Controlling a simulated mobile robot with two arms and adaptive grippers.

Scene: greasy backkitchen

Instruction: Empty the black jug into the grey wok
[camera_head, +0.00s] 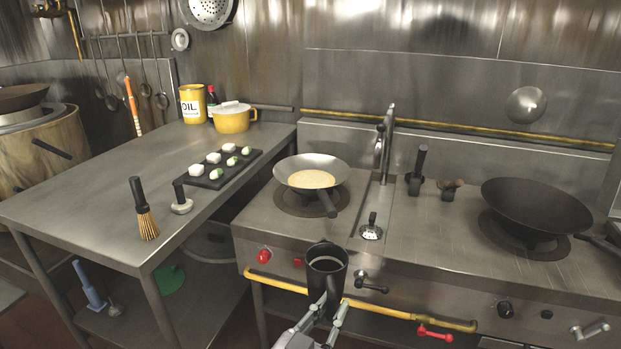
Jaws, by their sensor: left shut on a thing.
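The black jug (327,280) is upright in front of the stove's front edge, low in the middle of the head view. My left gripper (329,309) is shut on the jug from the near side. The jug's mouth is open upward; what is in it cannot be made out clearly. The grey wok (325,161) sits on the left burner, behind the jug, with a pale tan layer in its bottom and its dark handle pointing towards me. The jug is apart from the wok. My right gripper is not in view.
A dark wok (535,210) sits on the right burner. A tap (384,140) stands between the burners. A yellow rail (400,315) runs along the stove front. The left table (100,215) holds a yellow pot (232,122), an oil tin (192,105), a black tray (217,178) and a brush (148,224).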

